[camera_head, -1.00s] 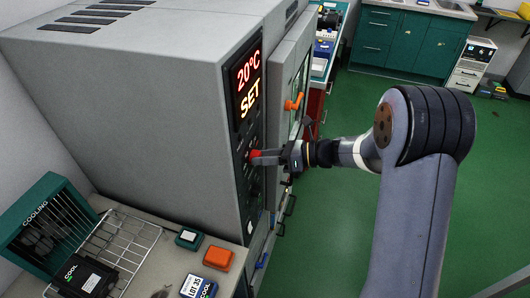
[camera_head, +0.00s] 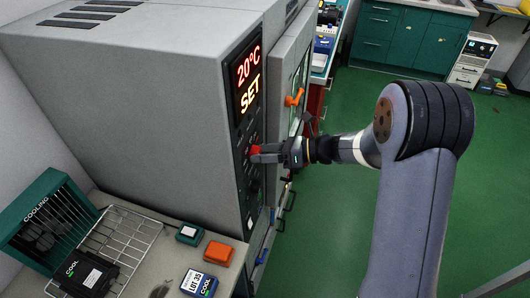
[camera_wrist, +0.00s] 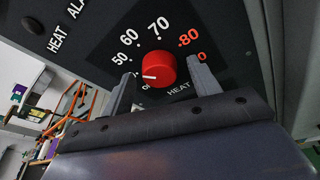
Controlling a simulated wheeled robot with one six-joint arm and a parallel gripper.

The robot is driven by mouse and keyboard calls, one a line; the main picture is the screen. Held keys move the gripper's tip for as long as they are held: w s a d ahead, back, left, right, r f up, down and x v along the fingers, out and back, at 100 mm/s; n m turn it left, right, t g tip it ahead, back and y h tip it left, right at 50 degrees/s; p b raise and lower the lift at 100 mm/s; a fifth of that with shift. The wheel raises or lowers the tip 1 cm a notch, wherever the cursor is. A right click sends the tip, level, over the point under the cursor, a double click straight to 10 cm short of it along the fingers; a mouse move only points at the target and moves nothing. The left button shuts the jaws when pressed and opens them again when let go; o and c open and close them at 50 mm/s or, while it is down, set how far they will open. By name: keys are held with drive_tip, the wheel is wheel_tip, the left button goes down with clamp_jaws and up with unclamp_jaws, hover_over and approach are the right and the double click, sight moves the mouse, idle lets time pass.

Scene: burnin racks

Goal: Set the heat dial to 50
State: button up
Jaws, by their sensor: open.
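The heat dial (camera_wrist: 160,66) is a red round knob on a dark panel in the wrist view. Its white mark points to the lower left, toward a partly hidden label below the 50. The 50 (camera_wrist: 120,60) stands left of the knob, with 60, 70 and a red 80 around the top. My gripper (camera_wrist: 161,70) is open, one finger on each side of the knob; whether they touch it I cannot tell. In the head view my gripper (camera_head: 264,153) is at the oven's front panel, with the red dial (camera_head: 255,149) partly showing behind its fingers.
The grey oven (camera_head: 150,70) shows "20°C SET" on its display (camera_head: 247,84). An orange handle (camera_head: 295,97) sits on the door beyond my gripper. A bench at the lower left holds a wire rack (camera_head: 125,232), a cooling box (camera_head: 35,225) and small blocks. Green floor is free at right.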

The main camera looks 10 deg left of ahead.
drive_tip(key=b+v, duration=0.2)
drive_tip(key=v, duration=0.8)
drive_tip(key=shift+d+r, duration=0.15)
drive_tip(key=shift+d, duration=0.25)
drive_tip(key=shift+a, duration=0.15)
drive_tip(key=p+x, duration=0.2)
drive_tip(key=x, duration=0.8)
drive_tip(key=shift+a, duration=0.2)
drive_tip(key=shift+a+f, duration=0.1)
drive_tip(key=shift+f, duration=0.1)
drive_tip(key=shift+r, duration=0.15)
